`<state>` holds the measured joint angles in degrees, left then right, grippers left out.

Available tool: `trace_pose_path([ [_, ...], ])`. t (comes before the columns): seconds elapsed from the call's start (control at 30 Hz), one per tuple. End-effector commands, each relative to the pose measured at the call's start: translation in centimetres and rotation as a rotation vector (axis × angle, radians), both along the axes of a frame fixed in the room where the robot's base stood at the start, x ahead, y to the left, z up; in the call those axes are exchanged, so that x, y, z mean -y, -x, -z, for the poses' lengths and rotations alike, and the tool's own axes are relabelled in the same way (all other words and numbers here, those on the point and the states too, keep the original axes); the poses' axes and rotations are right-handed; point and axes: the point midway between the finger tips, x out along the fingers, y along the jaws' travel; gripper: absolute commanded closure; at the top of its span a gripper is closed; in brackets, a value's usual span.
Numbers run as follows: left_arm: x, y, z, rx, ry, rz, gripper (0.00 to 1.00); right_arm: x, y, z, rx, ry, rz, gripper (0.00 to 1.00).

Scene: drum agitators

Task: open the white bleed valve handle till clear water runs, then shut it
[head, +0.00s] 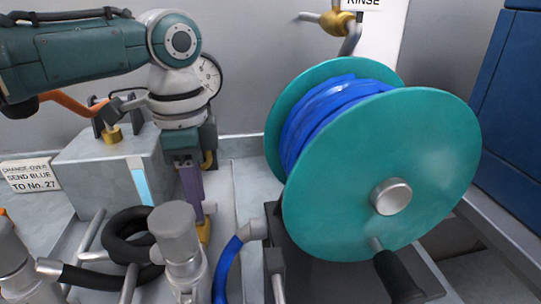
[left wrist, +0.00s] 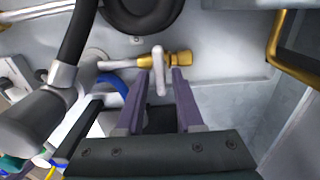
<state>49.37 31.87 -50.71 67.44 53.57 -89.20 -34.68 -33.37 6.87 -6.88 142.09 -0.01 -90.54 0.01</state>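The white bleed valve handle (left wrist: 159,70) stands out from a brass valve (left wrist: 179,59) on a pale pipe in the left wrist view. My left gripper (left wrist: 161,72) points at it with two purple fingers, one on each side of the handle. The fingers are apart, with a small gap showing on both sides of the handle. In the head view my left gripper (head: 202,212) hangs pointing down, and the brass valve (head: 204,232) shows just below its fingers. The handle is hidden there. No running water shows. My right gripper is in neither view.
A teal reel (head: 430,165) with blue hose stands to the right. A grey box (head: 95,170) with a light blue strip stands left of the gripper. A coiled black hose (head: 122,235) and a grey capped fitting (head: 176,235) stand close in front.

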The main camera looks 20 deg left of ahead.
Motion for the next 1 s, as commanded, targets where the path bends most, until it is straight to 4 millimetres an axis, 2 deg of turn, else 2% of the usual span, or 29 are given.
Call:
trace_pose_path([
  [0.03,0.0,0.0,0.0,0.0,0.0,0.0,0.71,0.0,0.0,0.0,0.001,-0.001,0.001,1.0],
  [0.3,0.0,0.0,0.0,0.0,0.0,0.0,1.0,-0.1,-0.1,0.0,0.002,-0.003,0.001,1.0],
  [0.77,0.0,0.0,-0.1,-0.001,0.001,-0.003,1.0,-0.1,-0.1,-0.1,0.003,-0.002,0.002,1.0],
  [1.0,0.0,0.0,-0.3,-0.003,-0.001,-0.059,1.0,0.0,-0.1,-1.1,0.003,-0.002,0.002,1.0],
])
